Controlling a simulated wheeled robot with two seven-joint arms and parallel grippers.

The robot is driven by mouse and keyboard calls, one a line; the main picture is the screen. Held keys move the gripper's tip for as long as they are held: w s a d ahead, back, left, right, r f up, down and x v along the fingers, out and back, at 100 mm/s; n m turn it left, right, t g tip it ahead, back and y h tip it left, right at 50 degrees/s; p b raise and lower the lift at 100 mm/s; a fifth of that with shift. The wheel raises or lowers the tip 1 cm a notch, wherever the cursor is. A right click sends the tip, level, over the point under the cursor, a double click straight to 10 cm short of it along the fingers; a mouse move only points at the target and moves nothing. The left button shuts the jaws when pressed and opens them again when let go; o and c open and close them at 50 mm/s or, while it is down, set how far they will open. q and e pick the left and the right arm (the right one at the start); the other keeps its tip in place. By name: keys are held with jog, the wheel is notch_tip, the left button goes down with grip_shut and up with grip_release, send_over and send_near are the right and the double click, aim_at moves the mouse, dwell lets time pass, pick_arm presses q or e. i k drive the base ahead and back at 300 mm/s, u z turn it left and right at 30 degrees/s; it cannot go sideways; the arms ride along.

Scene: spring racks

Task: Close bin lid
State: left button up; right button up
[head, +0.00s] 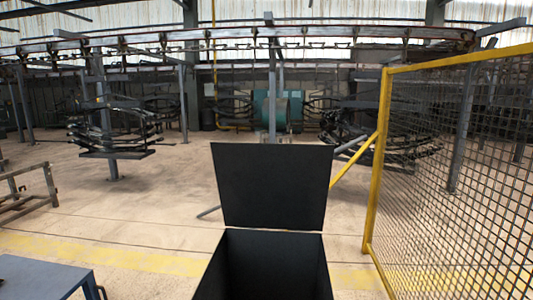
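A black bin (325,270) stands right in front of me at the bottom centre of the head view. Its lid (273,186) is open and stands up, leaning slightly back, from the bin's far edge. The part of the bin's inside that shows is dark, and I see nothing in it. The bin's near side is cut off by the bottom of the picture. Neither of my grippers shows in the head view.
A blue-topped table (42,278) is at the lower left. A yellow-framed mesh fence (450,175) stands close on the right. Spring racks (112,130) hang behind. Open floor (130,215) lies left of the bin.

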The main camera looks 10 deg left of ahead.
aim_at(265, 185)
jog(key=k, duration=0.55)
jog(key=z, duration=0.8)
jog(key=i, duration=0.65)
jog(key=z, duration=0.5)
jog(key=i, duration=0.85)
jog(key=u, duration=0.45)
